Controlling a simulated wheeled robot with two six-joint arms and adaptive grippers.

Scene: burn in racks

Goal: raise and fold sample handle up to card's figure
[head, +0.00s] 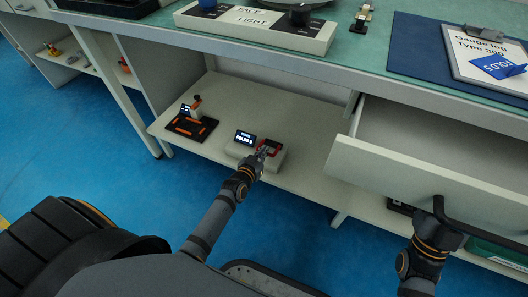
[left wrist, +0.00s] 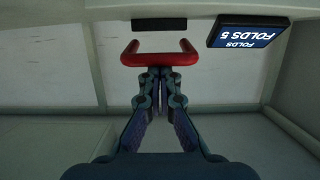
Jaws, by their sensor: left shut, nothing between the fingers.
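The sample handle is a red U-shaped bar (head: 271,146) on a small pale unit (head: 277,162) on the lower shelf. It shows in the left wrist view (left wrist: 160,59), its two arms pointing up in the picture. A dark display (head: 244,137) beside it reads "FOLDS 5", also in the left wrist view (left wrist: 248,32). My left gripper (head: 264,152) is shut and empty, its fingertips (left wrist: 160,74) right at the bar's middle; I cannot tell whether they touch. A blue card (head: 498,67) marked "FOLDS" lies on the clipboard; its figure is unclear. My right arm's end (head: 437,226) is by the drawer handle; its fingers are unclear.
An open drawer (head: 425,178) juts out at right, its black handle (head: 485,228) at the front. A black-and-orange device (head: 191,123) stands left on the shelf (head: 235,95). The tabletop (head: 362,48) overhangs the shelf. Blue floor lies in front.

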